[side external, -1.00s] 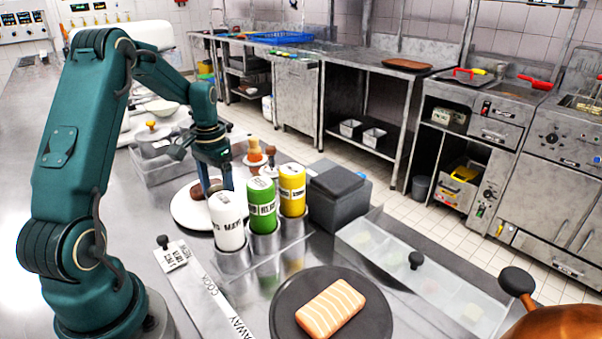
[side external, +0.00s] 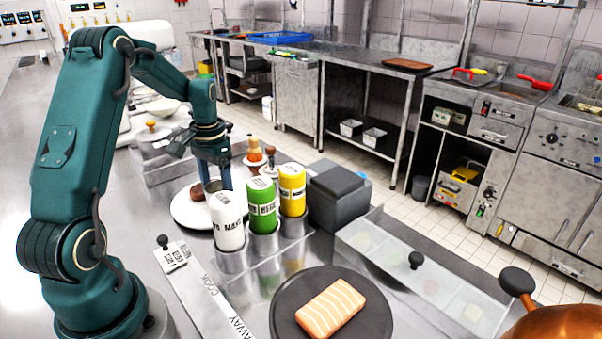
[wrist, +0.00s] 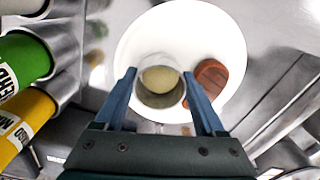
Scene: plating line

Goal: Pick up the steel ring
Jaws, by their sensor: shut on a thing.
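My gripper (wrist: 160,78) is shut on the steel ring (wrist: 158,101), with one finger on each side of it. The ring is over the white plate (wrist: 222,45) in the wrist view. A pale round filling shows through the ring; I cannot tell whether it sits in the ring or on the plate below. In the side view, my gripper (side external: 213,172) and the ring (side external: 212,187) are over the plate behind the bottles, partly hidden by the white one. A gap under the ring cannot be made out.
A brown piece of food (wrist: 211,80) lies on the plate just right of the ring. White (side external: 228,222), green (side external: 262,205) and yellow (side external: 292,190) bottles stand close in front in a metal holder. A grey box (side external: 338,195) stands to their right.

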